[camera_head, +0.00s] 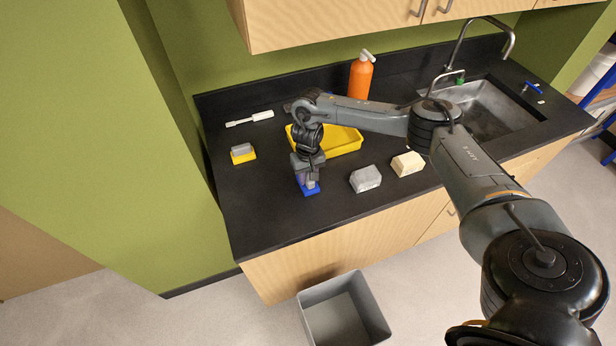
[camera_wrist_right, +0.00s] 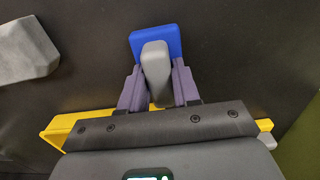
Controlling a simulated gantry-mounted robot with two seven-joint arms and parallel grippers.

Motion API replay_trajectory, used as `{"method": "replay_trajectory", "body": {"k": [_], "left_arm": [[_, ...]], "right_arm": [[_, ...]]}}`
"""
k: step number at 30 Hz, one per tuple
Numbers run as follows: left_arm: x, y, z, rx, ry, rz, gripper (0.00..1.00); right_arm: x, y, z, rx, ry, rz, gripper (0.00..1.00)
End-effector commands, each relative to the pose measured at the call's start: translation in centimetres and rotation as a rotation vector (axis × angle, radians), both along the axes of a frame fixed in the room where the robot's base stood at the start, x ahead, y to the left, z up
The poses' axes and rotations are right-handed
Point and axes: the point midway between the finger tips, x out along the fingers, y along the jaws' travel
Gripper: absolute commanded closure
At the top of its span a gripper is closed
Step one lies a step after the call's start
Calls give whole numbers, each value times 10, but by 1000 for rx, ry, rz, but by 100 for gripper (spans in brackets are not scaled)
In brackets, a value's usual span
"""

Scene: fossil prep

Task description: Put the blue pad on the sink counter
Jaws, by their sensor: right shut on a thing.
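The blue pad (camera_head: 311,189) has a grey block-shaped top and is at the front left of the black sink counter (camera_head: 262,215). In the right wrist view the blue pad (camera_wrist_right: 172,40) lies beyond the grey part. My right gripper (camera_head: 308,178) points down and is shut on the blue pad's grey part; its fingers (camera_wrist_right: 158,85) sit on both sides of it. I cannot tell whether the pad touches the counter. My left gripper is not in view.
A yellow tray (camera_head: 345,146) stands behind the gripper. A grey block (camera_head: 365,179) and a cream block (camera_head: 408,163) lie to the right. A yellow-and-grey pad (camera_head: 243,153), a white-handled tool (camera_head: 250,118) and an orange bottle (camera_head: 361,77) are on the counter. A grey bin (camera_head: 345,310) stands on the floor.

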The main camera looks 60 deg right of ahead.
Motion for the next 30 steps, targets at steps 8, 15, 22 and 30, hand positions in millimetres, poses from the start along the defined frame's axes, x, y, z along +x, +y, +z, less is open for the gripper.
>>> {"method": "replay_trajectory", "body": {"k": [8, 15, 22, 30], "left_arm": [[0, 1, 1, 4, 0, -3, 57], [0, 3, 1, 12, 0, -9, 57], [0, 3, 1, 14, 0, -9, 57], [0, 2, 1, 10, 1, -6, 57]], "right_arm": [[0, 0, -9, 0, -1, 1, 100], [0, 0, -12, 0, 0, 1, 100], [0, 0, -12, 0, 0, 1, 43], [0, 0, -10, 0, -1, 1, 43]]}}
